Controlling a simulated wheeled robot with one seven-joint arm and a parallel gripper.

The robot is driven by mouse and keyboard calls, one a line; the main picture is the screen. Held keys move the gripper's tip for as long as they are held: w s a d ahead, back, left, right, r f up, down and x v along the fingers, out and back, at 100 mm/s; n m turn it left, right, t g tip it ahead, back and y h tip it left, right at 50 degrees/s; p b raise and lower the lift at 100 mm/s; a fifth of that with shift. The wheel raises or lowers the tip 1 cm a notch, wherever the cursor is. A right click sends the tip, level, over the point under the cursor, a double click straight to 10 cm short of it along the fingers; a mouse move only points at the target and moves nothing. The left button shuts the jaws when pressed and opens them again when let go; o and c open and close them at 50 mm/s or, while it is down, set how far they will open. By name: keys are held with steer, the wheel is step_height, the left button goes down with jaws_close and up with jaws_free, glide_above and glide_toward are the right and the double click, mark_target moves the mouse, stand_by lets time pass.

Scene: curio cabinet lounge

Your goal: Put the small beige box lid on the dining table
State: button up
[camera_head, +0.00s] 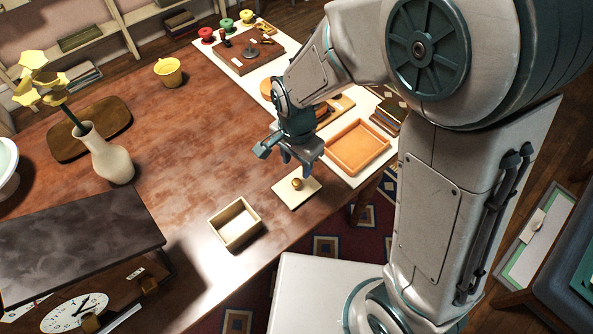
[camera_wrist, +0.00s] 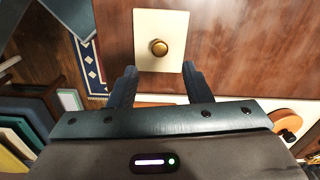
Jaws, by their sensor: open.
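The small beige box lid (camera_head: 297,188) lies flat on the wooden dining table (camera_head: 190,120), near its front right edge. It is a pale square with a round brass knob (camera_wrist: 159,47) in its middle. My gripper (camera_head: 287,158) is open and empty, a little behind and above the lid in the head view. In the wrist view the lid (camera_wrist: 147,25) lies ahead of the two spread fingers, with nothing between them. The open beige box (camera_head: 235,224) stands on the table to the left of the lid, apart from it.
An orange tray (camera_head: 357,147) and dark books (camera_head: 391,113) sit on the white surface to the right. A white vase (camera_head: 111,157), a yellow cup (camera_head: 169,72) and a wooden board (camera_head: 88,128) stand further left. The table's middle is clear.

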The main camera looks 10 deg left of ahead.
steer(key=d+r+n+t, duration=0.1)
steer(key=d+r+n, duration=0.2)
steer(key=d+r, duration=0.8)
steer(key=s+d+r+n+t, duration=0.1)
steer(key=s+d+r+n, duration=0.2)
steer(key=s+d, duration=0.3)
steer(key=d, duration=0.4)
steer(key=shift+d+r+t, duration=0.15)
steer(key=shift+d+t, duration=0.15)
steer(key=shift+t, duration=0.1)
